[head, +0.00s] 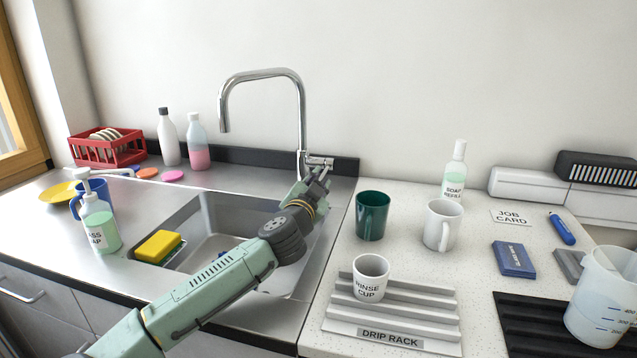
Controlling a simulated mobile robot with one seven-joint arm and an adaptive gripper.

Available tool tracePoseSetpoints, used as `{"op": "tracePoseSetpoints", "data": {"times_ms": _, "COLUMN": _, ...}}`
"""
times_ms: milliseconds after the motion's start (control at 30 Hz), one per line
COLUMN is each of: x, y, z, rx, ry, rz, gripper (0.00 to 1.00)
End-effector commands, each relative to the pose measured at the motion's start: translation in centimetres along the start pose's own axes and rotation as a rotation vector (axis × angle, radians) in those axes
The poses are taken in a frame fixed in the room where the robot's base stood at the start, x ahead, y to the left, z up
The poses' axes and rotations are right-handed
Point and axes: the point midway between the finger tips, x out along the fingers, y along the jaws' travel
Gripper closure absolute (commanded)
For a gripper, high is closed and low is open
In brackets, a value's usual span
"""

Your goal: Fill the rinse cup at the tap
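The rinse cup (369,279), a small white cup with "RINSE CUP" on its side, stands upright on the grey ridged drip rack (391,337) on the right counter. The chrome tap (303,120) has a tall curved spout over the steel sink (208,215) and a side lever (321,161) near its base. No water shows at the spout. My gripper (318,177) is at the tap's base, close below the lever. I cannot tell whether it touches the lever. Its fingers are small and partly overlapping here, so their opening is unclear.
A green cup (372,216) and a white mug (442,225) stand behind the drip rack. A soap refill bottle (454,172) is at the wall. A soap pump bottle (99,225) and a yellow sponge (158,246) are at the sink's left. A measuring jug (603,300) stands far right.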

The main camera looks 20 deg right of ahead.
Motion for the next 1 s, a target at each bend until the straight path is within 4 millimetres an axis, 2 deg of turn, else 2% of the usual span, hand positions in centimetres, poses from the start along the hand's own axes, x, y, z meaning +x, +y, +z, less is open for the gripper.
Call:
{"op": "tracePoseSetpoints", "data": {"times_ms": 267, "x": 0.0, "y": 0.0, "z": 0.0, "rx": 0.0, "ry": 0.0, "rz": 0.0, "gripper": 1.0}}
{"op": "tracePoseSetpoints", "data": {"times_ms": 800, "x": -0.1, "y": 0.1, "z": 0.0, "rx": -0.001, "ry": 0.0, "rz": 0.001, "gripper": 1.0}}
{"op": "tracePoseSetpoints", "data": {"times_ms": 1000, "x": 0.1, "y": -1.0, "z": -1.6, "rx": -0.006, "ry": 0.005, "rz": 0.001, "gripper": 1.0}}
